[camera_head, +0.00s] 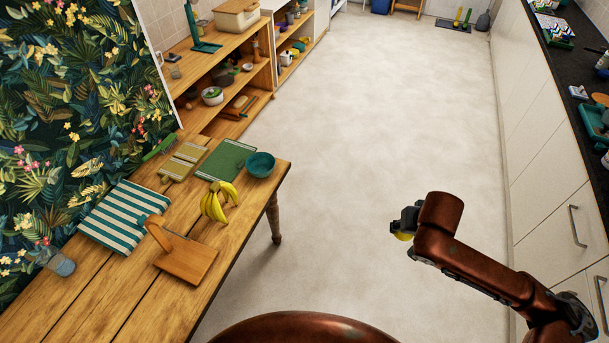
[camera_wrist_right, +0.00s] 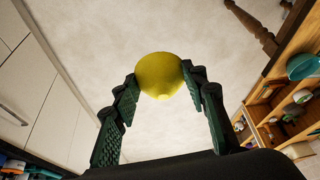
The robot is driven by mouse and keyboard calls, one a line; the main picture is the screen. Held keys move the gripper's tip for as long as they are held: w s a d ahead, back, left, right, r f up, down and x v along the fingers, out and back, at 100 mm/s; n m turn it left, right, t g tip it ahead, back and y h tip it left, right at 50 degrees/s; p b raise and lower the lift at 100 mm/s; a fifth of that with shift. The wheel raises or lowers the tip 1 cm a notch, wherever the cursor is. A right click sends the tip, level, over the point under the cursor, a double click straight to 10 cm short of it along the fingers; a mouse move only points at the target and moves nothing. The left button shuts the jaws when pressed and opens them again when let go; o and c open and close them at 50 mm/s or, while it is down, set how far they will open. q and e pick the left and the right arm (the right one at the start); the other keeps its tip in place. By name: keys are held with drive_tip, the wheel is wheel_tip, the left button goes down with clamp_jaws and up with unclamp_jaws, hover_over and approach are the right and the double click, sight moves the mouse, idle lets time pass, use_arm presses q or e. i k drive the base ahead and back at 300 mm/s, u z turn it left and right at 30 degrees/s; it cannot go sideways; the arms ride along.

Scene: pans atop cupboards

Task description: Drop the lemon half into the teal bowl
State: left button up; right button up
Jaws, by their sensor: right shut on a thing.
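The yellow lemon half (camera_wrist_right: 160,76) is held between the fingertips of my right gripper (camera_wrist_right: 160,85) in the right wrist view. In the head view only a sliver of the lemon half (camera_head: 404,236) shows below my right gripper (camera_head: 402,226), which is over the open floor, well to the right of the table. The teal bowl (camera_head: 260,164) stands at the table's far right corner, and its inside looks empty. It also shows at the right edge of the wrist view (camera_wrist_right: 304,66). My left gripper is not in view.
The wooden table (camera_head: 110,296) also bears bananas (camera_head: 218,202) near the bowl, a green board (camera_head: 226,160), a banana stand (camera_head: 186,262), a striped cloth (camera_head: 122,216) and a glass (camera_head: 58,262). Shelves (camera_head: 236,70) stand behind it. White cabinets (camera_head: 545,160) line the right; the floor between is clear.

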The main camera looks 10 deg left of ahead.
sight(264, 170)
drive_tip(key=u, duration=0.25)
drive_tip(key=i, duration=1.1)
drive_tip(key=u, duration=1.1)
